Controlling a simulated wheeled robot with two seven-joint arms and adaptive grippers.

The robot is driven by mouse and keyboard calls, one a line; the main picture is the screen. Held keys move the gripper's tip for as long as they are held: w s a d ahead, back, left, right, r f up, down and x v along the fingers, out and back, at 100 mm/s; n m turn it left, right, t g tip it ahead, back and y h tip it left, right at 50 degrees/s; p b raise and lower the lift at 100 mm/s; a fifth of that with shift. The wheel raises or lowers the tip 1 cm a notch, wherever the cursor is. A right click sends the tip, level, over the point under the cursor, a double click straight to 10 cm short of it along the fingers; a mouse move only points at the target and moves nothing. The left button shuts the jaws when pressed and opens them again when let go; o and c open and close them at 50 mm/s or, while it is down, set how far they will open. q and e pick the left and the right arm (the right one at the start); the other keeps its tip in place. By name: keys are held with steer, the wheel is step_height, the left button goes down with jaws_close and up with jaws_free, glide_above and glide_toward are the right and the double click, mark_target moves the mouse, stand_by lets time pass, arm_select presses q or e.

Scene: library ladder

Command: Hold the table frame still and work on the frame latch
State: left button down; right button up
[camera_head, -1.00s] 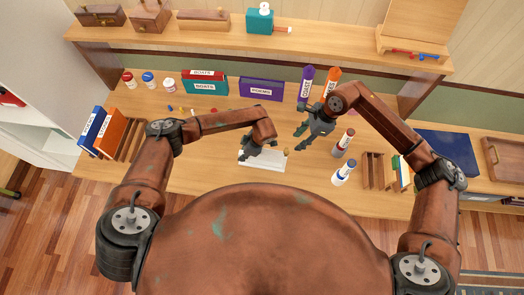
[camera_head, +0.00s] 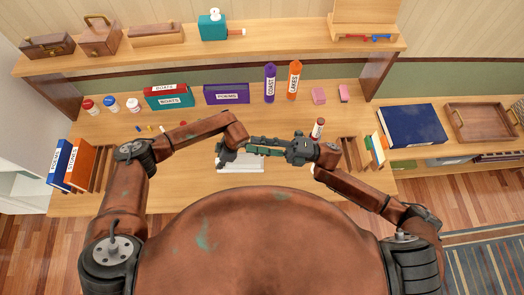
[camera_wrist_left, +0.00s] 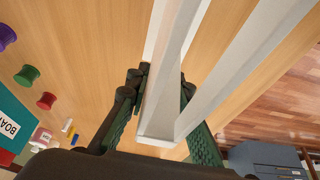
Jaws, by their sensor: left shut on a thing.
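The white table frame (camera_head: 240,166) lies on the desk in front of me. In the left wrist view a white bar of it (camera_wrist_left: 170,75) runs between my left fingers. My left gripper (camera_head: 228,156) is shut on this bar, and its dark green fingers (camera_wrist_left: 158,90) flank it on both sides. My right gripper (camera_head: 262,147) points left just above the frame, with its fingertips close to my left gripper. I cannot tell how far its fingers are apart or whether they touch anything. I cannot make out the frame latch; my grippers cover that area.
Purple (camera_head: 270,83) and orange (camera_head: 294,80) bottles stand further back. Upright books (camera_head: 72,165) are at the left, a wooden rack (camera_head: 350,153) at the right.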

steer(key=w+d+f+m+t+h, duration=0.25)
steer(key=f+m+t, duration=0.25)
steer(key=m, duration=0.4)
steer(key=w+d+f+m+t+h, duration=0.1)
steer(key=d+f+m+t+h, duration=0.1)
steer(key=d+f+m+t, duration=0.5)
steer(key=s+f+m+h, duration=0.3)
steer(key=f+m+h, duration=0.1)
steer(key=f+m, duration=0.65)
steer(key=x, duration=1.1)
steer(key=shift+w+r, duration=0.1)
steer(key=shift+r, duration=0.05)
jaws_close()
